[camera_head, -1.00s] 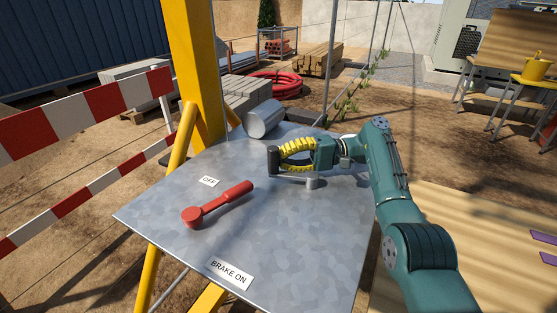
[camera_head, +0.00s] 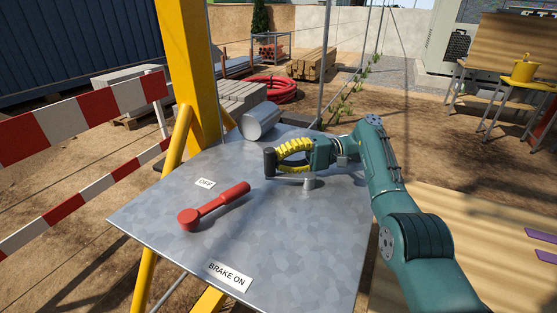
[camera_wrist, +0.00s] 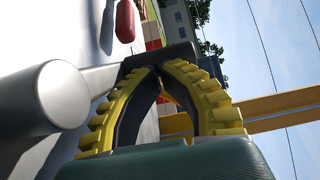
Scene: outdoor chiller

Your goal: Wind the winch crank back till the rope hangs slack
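The winch crank's dark upright handle (camera_head: 270,161) stands over the grey metal table (camera_head: 300,235), left of a short silver post (camera_head: 309,184). My gripper (camera_head: 277,158) reaches it from the right, its yellow ribbed fingers drawn together at the handle. In the wrist view the fingers (camera_wrist: 158,68) converge on a dark block, which looks like the handle; the exact contact is hard to see. A grey drum (camera_head: 261,121) lies at the table's back edge. I cannot make out the winch rope or its tension for certain.
A red lever (camera_head: 216,206) lies across the table, left of my gripper, near an OFF label (camera_head: 205,183). A BRAKE ON label (camera_head: 230,276) is at the front edge. A yellow post (camera_head: 187,75) and a red-white barrier (camera_head: 85,110) stand at the left.

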